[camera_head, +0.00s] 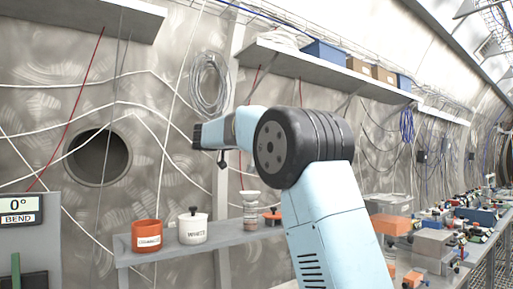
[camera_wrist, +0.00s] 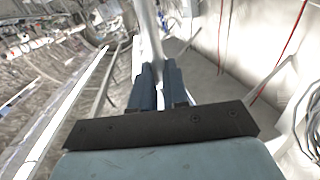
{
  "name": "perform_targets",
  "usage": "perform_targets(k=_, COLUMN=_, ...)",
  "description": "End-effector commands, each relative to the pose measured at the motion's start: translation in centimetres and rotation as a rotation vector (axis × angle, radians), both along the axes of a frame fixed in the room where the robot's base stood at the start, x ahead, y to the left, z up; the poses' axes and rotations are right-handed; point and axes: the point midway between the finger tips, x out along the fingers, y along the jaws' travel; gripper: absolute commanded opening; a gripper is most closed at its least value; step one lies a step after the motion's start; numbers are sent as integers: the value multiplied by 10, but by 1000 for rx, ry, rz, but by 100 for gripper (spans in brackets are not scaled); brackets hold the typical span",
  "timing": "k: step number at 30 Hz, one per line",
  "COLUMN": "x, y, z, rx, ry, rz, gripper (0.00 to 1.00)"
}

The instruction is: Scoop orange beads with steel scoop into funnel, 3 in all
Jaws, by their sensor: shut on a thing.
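My gripper (camera_wrist: 158,72) is shut on a pale steel rod, which looks like the handle of the scoop (camera_wrist: 150,30); it runs up out of the wrist view. The scoop's bowl is not visible, so I cannot tell whether it holds beads. In the head view my arm's end is raised above the shelf, and the fingers are not clear there. An orange pot (camera_head: 147,236) with a label stands on the shelf at left; its contents cannot be made out. A pale, funnel-like piece (camera_head: 250,203) stands farther right on the shelf, below my wrist.
A white lidded pot (camera_head: 193,229) marked WHITE stands beside the orange pot on the narrow grey shelf (camera_head: 160,256). A low orange item (camera_head: 272,216) lies near the funnel-like piece. A display reading 0° BEND (camera_head: 20,210) is at far left. A cluttered bench (camera_head: 450,235) is at right.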

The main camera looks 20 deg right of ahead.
Motion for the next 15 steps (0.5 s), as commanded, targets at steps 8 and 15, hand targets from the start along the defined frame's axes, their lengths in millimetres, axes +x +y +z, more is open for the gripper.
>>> perform_targets(k=8, x=10, y=11, z=5, rx=-104, ry=94, rz=-1, gripper=0)
perform_targets(k=15, x=12, y=13, z=16, rx=-135, ry=120, rz=-2, gripper=0)
